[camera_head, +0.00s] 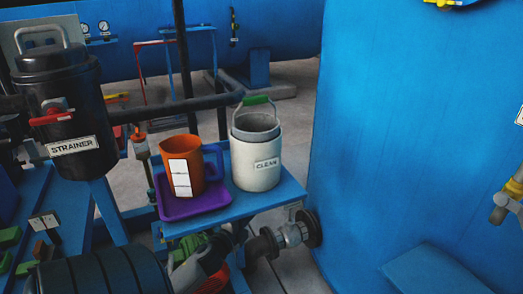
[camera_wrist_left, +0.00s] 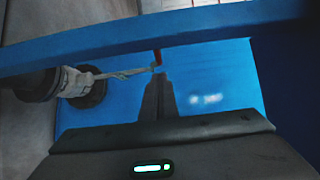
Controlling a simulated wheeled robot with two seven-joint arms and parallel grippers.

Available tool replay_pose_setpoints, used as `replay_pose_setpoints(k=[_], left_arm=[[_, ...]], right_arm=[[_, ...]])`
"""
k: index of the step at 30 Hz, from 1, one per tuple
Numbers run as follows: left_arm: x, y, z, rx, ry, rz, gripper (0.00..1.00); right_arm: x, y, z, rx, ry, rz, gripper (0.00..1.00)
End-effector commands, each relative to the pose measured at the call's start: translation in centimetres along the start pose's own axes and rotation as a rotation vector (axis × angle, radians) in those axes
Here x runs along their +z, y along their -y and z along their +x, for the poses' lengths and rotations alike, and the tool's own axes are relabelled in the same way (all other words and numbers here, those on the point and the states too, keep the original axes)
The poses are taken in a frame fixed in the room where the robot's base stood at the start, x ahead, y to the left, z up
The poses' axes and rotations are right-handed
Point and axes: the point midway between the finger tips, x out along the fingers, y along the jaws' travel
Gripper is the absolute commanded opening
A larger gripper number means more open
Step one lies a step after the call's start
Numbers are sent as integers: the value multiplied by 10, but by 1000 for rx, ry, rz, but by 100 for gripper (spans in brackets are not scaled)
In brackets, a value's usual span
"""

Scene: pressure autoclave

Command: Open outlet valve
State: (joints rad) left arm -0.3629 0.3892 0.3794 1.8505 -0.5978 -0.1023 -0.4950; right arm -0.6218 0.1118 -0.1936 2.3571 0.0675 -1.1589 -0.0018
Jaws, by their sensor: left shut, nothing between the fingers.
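The outlet valve shows in the left wrist view as a grey metal body (camera_wrist_left: 76,80) between two dark round flanges. A thin grey lever (camera_wrist_left: 125,73) runs right from it toward a small red piece (camera_wrist_left: 157,57). My left gripper (camera_wrist_left: 157,78) is shut and empty, with its dark fingertips by the lever's far end and just below the red piece. I cannot tell whether they touch. In the head view a flanged metal valve (camera_head: 290,235) sits low beside the big blue tank (camera_head: 420,130). My left fingertips are not clear there. My right gripper is not in view.
A blue stand (camera_head: 285,190) holds a purple tray (camera_head: 185,210) with an orange jug (camera_head: 186,160), and a white pail (camera_head: 257,160) marked CLEAN. A black strainer (camera_head: 65,115) stands left. A blue beam (camera_wrist_left: 200,35) crosses close above my left fingers in the wrist view.

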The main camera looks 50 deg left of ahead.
Motion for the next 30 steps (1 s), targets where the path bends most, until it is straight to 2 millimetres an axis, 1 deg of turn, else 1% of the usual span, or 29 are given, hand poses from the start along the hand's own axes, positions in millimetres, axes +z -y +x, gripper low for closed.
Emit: replay_pose_setpoints(k=[1, 4, 6, 10, 15, 30], left_arm=[[3, -1, -9, 3, 1, 0, 0], [9, -1, -24, 2, 0, 0, 0], [12, -1, -32, 2, 1, -1, 0], [16, 0, -42, 0, -1, 0, 0], [17, 0, -46, 0, -1, 0, 0], [17, 0, -46, 0, -1, 0, 0]], right_arm=[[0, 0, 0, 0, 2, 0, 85], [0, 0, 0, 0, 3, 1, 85], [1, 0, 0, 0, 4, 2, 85], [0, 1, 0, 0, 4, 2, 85], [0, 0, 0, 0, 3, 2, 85], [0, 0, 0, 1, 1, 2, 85]])
